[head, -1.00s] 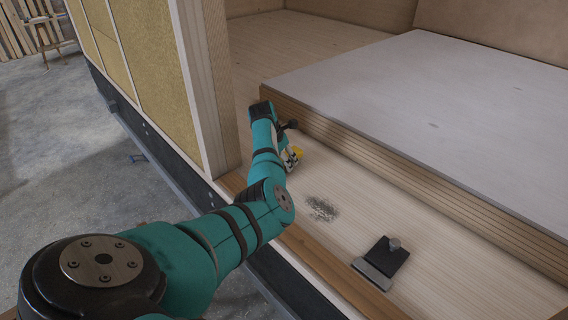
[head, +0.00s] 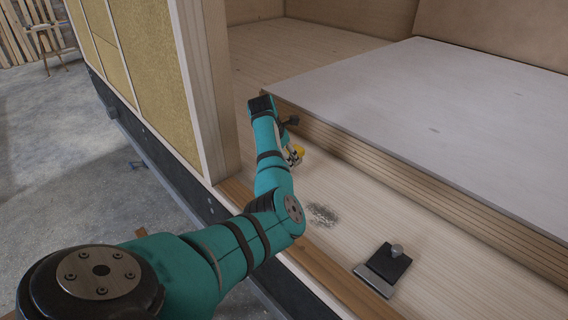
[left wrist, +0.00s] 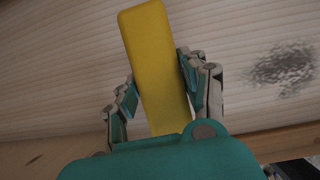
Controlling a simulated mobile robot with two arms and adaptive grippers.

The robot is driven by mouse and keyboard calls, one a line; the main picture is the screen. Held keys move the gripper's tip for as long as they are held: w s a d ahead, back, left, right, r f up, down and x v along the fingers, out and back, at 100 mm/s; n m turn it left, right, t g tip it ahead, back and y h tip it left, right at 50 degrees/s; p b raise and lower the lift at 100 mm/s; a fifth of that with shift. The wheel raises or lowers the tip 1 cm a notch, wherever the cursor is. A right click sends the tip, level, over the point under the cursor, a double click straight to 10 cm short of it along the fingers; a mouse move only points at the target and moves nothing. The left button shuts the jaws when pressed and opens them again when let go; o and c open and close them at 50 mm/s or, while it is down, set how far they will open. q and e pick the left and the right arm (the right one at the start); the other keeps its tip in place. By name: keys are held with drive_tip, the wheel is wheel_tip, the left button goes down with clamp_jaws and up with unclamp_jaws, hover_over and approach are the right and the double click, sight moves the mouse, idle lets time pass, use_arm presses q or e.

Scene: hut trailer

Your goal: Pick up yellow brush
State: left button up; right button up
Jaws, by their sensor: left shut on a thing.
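The yellow brush (left wrist: 155,60) shows large in the left wrist view, between the two fingers of my left gripper (left wrist: 160,100). The fingers are shut on it. In the head view only a small yellow part of the brush (head: 299,150) shows past my left arm, by my left gripper (head: 293,157), low over the wooden floor. Its bristles cannot be made out. My right gripper is not in view.
A patch of grey debris (head: 322,214) lies on the light wooden floor. A black scraper-like tool with a metal edge (head: 385,266) lies nearer. A raised grey-topped platform (head: 440,120) bounds the right, and an insulated wall (head: 150,70) stands at left.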

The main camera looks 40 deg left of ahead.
use_arm(q)
drive_tip(key=s+d+r+b, duration=0.1)
drive_tip(key=s+d+b, duration=0.1)
drive_tip(key=s+d, duration=0.7)
drive_tip(key=shift+s+d+r, duration=0.15)
drive_tip(key=shift+d+r, duration=0.05)
drive_tip(key=shift+d, duration=1.05)
